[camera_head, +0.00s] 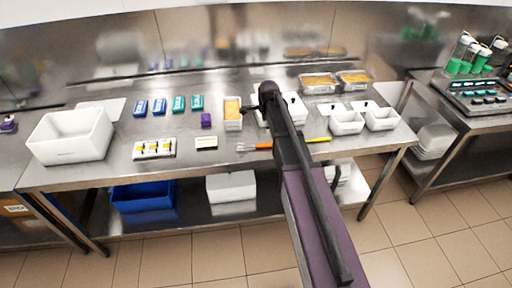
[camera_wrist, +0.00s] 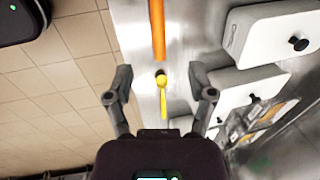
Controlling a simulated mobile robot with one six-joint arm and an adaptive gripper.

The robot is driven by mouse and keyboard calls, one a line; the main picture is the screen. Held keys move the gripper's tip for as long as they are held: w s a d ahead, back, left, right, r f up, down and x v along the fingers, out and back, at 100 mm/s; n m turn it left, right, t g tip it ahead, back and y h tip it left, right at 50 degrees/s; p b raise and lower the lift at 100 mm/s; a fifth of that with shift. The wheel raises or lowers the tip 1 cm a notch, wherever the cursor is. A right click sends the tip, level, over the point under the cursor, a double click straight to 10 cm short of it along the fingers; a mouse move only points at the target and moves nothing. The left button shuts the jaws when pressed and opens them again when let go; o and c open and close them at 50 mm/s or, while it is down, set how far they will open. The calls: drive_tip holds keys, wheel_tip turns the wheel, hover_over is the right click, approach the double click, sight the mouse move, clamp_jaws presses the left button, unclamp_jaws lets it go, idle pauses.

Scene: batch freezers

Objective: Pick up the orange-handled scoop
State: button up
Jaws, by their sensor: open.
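In the wrist view an orange handle (camera_wrist: 157,30) runs down from the top edge along the steel table. A yellow piece (camera_wrist: 162,95) with a rounded end lies in line below it; I cannot tell whether the two are joined. My gripper (camera_wrist: 160,82) is open and empty, its fingers on either side of the yellow piece in the picture. In the head view an orange handle (camera_head: 262,146) with a metal end lies near the front edge, left of my arm. The yellow piece (camera_head: 323,139) shows right of my arm, which hides the stretch between and the fingertips.
White containers (camera_wrist: 262,90) stand close on the right in the wrist view. Two white tubs (camera_head: 347,121) stand right of my arm, and filled clear trays (camera_head: 318,83) behind. A white bin (camera_head: 72,136) is at the far left. The steel table's (camera_head: 215,165) front edge borders tiled floor.

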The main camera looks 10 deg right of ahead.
drive_tip(key=shift+f, duration=0.1)
drive_tip(key=b, duration=0.8)
hover_over(262, 145)
drive_tip(key=f, duration=0.5)
drive_tip(key=d+f, duration=0.1)
drive_tip(key=f, duration=0.2)
drive_tip(key=shift+s+f, duration=0.15)
drive_tip(key=shift+a, duration=0.1)
drive_tip(key=f+b, duration=0.1)
drive_tip(key=b, duration=0.1)
drive_tip(key=f+b, duration=0.1)
drive_tip(key=f, duration=0.1)
drive_tip(key=shift+a+f+b, duration=0.15)
drive_tip(key=shift+a+b, duration=0.2)
drive_tip(key=shift+w+f+b, duration=0.35)
drive_tip(key=shift+f+b, duration=0.55)
drive_tip(key=shift+b, duration=0.05)
clamp_jaws()
